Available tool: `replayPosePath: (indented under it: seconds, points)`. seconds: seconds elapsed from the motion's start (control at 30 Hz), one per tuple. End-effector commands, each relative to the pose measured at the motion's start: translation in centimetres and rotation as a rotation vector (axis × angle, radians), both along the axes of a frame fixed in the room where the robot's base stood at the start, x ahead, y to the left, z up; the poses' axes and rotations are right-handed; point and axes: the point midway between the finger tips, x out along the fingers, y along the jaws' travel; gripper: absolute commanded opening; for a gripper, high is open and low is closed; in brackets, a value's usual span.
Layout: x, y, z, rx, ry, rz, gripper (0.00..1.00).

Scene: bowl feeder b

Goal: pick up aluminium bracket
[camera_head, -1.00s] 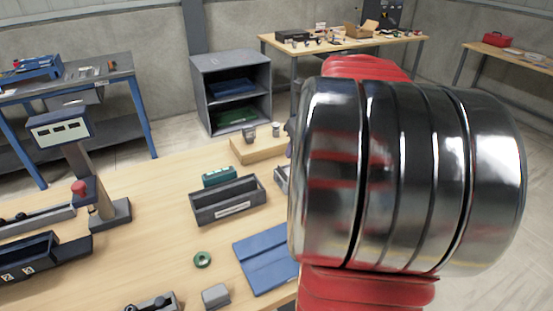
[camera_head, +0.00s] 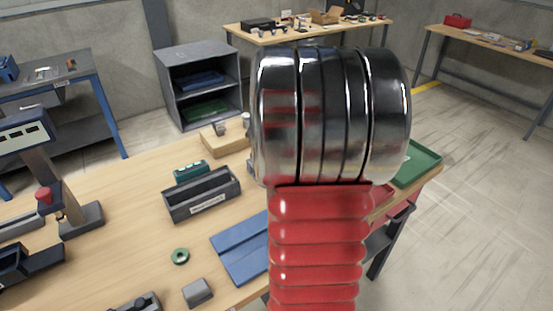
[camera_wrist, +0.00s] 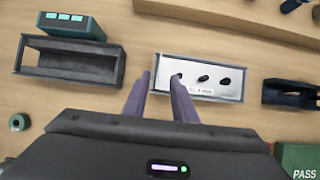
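In the wrist view, a grey tray-like piece (camera_wrist: 244,87) with a pale top face and dark round spots lies on the wooden table, just beyond and right of my fingertips. I cannot tell whether it is the aluminium bracket. The right finger overlaps the near left part of the pale piece in the picture; contact cannot be told. In the head view my arm hides part of the table, and my gripper is out of sight.
A dark open bin (camera_head: 203,197) and a teal box (camera_head: 192,171) stand left of my arm. A green ring (camera_head: 180,256), grey block (camera_head: 197,291) and blue mat (camera_head: 238,248) lie nearer. A green tray (camera_head: 418,163) sits at right. A dark holder (camera_wrist: 291,94) is right in the wrist view.

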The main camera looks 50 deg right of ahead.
Motion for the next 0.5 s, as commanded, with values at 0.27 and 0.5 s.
replayPosePath:
  seconds: [0.27,0.5]
  points:
    - [0.21,-0.08,-0.38,0.000,0.000,-0.001,0.25]
    - [0.49,-0.08,-1.02,0.002,0.000,-0.001,0.25]
